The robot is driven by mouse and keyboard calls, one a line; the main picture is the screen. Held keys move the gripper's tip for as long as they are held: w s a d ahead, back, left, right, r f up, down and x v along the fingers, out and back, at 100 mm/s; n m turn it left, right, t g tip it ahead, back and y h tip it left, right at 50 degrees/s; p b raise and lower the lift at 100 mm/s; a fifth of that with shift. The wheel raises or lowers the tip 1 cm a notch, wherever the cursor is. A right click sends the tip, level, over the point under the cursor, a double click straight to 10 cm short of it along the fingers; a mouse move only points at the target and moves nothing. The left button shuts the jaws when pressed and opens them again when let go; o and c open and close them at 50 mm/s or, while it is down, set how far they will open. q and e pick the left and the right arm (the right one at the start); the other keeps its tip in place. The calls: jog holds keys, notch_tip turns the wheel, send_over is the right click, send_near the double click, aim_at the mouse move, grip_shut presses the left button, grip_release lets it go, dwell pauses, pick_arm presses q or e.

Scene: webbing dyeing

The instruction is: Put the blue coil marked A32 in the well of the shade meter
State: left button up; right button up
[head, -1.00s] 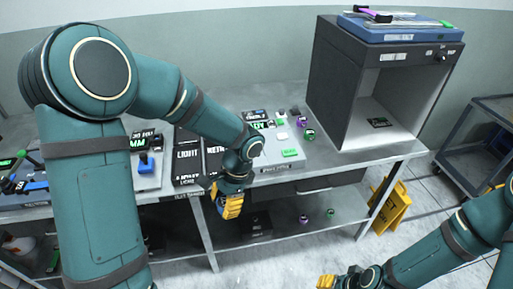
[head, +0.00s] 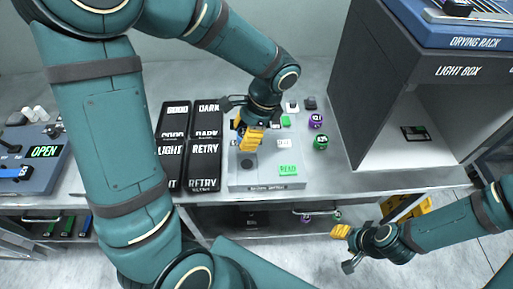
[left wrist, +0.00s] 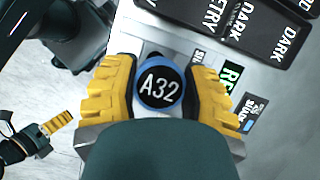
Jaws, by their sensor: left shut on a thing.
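My left gripper (head: 250,138) is shut on the blue coil marked A32 (left wrist: 160,82). The coil sits between the yellow fingers with its label facing the wrist camera; the gripper hides it in the head view. The shade meter (head: 268,182) is a pale block on the bench with a green READ display and a dark round well (head: 248,162). The gripper is over the meter, just behind the well in the picture; I cannot tell its exact height. My right gripper (head: 345,247) is low in front of the bench; its finger opening is unclear.
Black bins (head: 205,150) marked GOOD, DARK, LIGHT and RETRY stand left of the meter. A purple coil (head: 316,121) and a green coil (head: 320,142) stand to its right. The light box (head: 410,75) is farther right, with a drying rack on top.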

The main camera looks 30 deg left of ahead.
pick_arm(q)
jog(key=b, duration=0.1)
send_over(243, 166)
jog(key=f, duration=0.3)
jog(key=w+f, duration=0.1)
jog(key=f, duration=0.1)
jog(key=shift+d+f, duration=0.1)
jog(key=shift+d, duration=0.15)
notch_tip(243, 166, down, 4)
jog(key=shift+f+b, duration=0.1)
jog(key=shift+b, duration=0.55)
jog(key=shift+w+f, duration=0.1)
jog(key=shift+f, duration=0.25)
jog(key=shift+f+b, duration=0.3)
jog(key=shift+b, duration=0.05)
jog(key=shift+s+f, duration=0.2)
jog(key=shift+f, duration=0.05)
jog(key=o, duration=1)
jog(key=shift+d+f, duration=0.1)
jog(key=shift+o, duration=0.2)
